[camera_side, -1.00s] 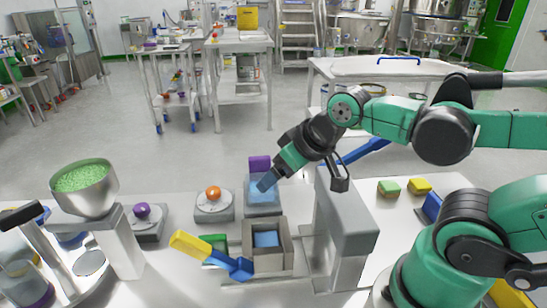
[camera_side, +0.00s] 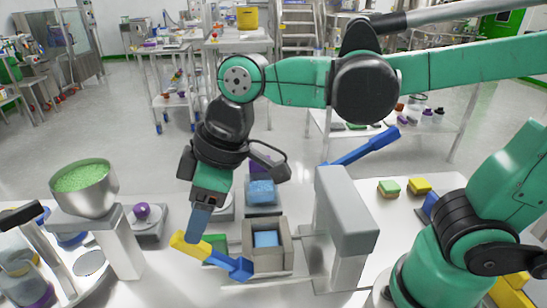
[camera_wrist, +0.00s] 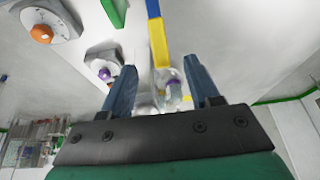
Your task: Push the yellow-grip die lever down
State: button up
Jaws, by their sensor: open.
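The die lever has a yellow grip (camera_side: 182,244) and a blue arm (camera_side: 236,267), which runs to the grey square die box (camera_side: 286,250) with a blue inside. The lever slants up to the left. My gripper (camera_side: 197,236) points down, with its blue fingers just at or above the grip; contact cannot be told. In the wrist view the yellow grip (camera_wrist: 158,42) lies ahead of the gap between the two spread, empty fingers (camera_wrist: 160,70). The blue part shows beyond it at the top edge.
A grey press column (camera_side: 345,215) stands right of the die, with a long blue lever (camera_side: 362,147) behind it. A green block (camera_side: 216,240) lies beside the yellow grip. A bowl of green granules (camera_side: 82,177) stands left. An orange knob (camera_wrist: 41,33) shows in the wrist view.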

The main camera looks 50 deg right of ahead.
aim_at(215, 257)
jog(key=shift+x, duration=2.7)
grip_shut()
